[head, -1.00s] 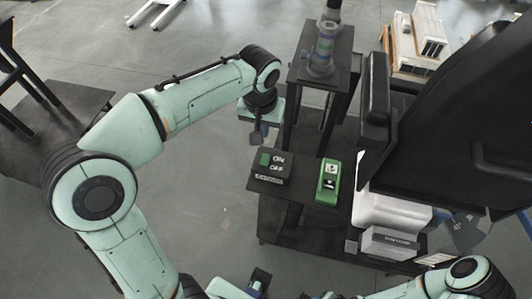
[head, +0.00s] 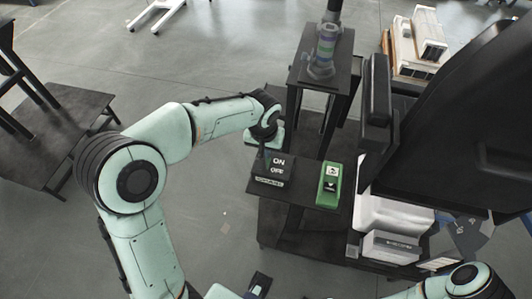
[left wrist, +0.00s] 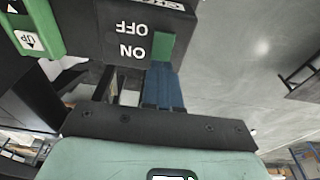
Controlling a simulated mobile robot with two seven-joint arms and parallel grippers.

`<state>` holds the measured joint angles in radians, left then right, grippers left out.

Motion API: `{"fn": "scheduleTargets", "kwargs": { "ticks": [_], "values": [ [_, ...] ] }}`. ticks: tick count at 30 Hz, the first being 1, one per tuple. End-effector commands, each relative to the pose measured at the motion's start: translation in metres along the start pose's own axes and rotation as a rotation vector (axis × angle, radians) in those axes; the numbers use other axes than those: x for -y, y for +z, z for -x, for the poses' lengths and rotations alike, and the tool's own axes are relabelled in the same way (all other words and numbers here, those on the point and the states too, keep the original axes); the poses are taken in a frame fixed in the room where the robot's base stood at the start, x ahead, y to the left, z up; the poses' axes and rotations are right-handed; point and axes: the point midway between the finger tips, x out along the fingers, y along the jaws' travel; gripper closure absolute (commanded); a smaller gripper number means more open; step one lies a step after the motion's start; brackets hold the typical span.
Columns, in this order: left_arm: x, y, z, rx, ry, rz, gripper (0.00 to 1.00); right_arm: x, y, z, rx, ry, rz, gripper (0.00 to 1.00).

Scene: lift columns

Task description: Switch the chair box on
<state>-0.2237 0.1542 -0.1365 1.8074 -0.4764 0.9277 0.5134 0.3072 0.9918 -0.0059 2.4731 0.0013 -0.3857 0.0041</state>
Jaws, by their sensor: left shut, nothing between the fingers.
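The chair box (head: 272,173) is a black box with ON and OFF lettering, on a dark shelf beside the chair. In the left wrist view the box (left wrist: 120,38) appears upside down, with a green switch (left wrist: 164,47) beside the word ON. My left gripper (head: 263,152) is shut and empty, at the far left corner of the box by the switch. Its fingers point at the switch edge in the left wrist view; I cannot tell whether they touch. The gripper hides most of the switch in the head view. My right gripper is at most partly seen at the bottom edge.
A green box with an arrow and UP label (head: 329,184) stands just right of the chair box. A dark post stand (head: 322,62) rises behind. The large black chair (head: 450,130) fills the right. Open floor (head: 225,215) lies to the left.

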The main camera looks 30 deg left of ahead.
Motion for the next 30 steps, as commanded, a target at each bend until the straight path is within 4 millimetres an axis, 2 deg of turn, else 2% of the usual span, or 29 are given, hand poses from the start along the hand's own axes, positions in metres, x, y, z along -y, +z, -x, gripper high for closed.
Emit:
{"fn": "scheduleTargets", "kwargs": {
  "ticks": [1,6,19,29,30],
  "values": [
    [0.000,0.001,-0.008,0.004,-0.002,0.000,1.00,0.000,0.000,-0.001,0.000,0.000,0.000,0.57],
    [0.001,0.000,-0.019,0.001,-0.001,0.001,1.00,-0.001,0.000,-0.001,0.001,0.000,0.000,0.57],
    [0.000,-0.001,-0.021,0.008,-0.001,0.000,1.00,0.001,0.000,0.001,0.000,0.000,0.000,0.57],
    [0.000,-0.007,-0.029,0.191,-0.004,0.001,1.00,0.022,-0.012,0.051,-0.025,-0.009,0.009,0.57],
    [0.000,-0.005,-0.032,0.189,-0.002,0.001,1.00,0.020,-0.011,0.047,-0.023,-0.008,0.008,0.57]
  ]
}}
